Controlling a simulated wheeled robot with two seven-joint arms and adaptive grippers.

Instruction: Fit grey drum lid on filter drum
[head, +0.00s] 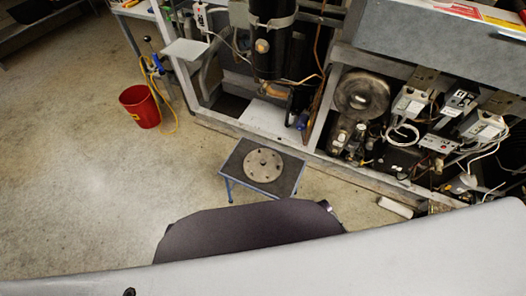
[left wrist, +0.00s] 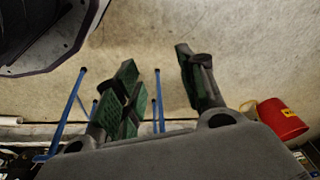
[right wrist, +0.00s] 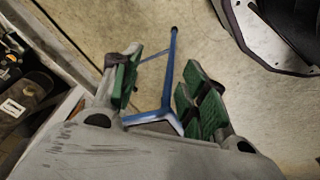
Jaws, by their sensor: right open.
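A grey round lid (head: 263,165) with several holes lies flat on a small dark-topped stool (head: 233,163) with blue legs. A black upright cylinder (head: 272,45) stands in the rack behind it; I cannot tell whether it is the filter drum. Neither gripper shows in the head view. My left gripper (left wrist: 160,80) has its green-padded fingers wide apart and empty, with blue stool legs beyond. My right gripper (right wrist: 156,92) is also open and empty. A blue stool leg (right wrist: 170,75) shows between its fingers. The lid is not visible in either wrist view.
A red bucket (head: 140,106) stands on the floor at the left, and also shows in the left wrist view (left wrist: 280,120). The rack's lower frame rail (head: 345,172) runs close behind the stool. Open concrete floor (head: 90,170) lies to the left.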

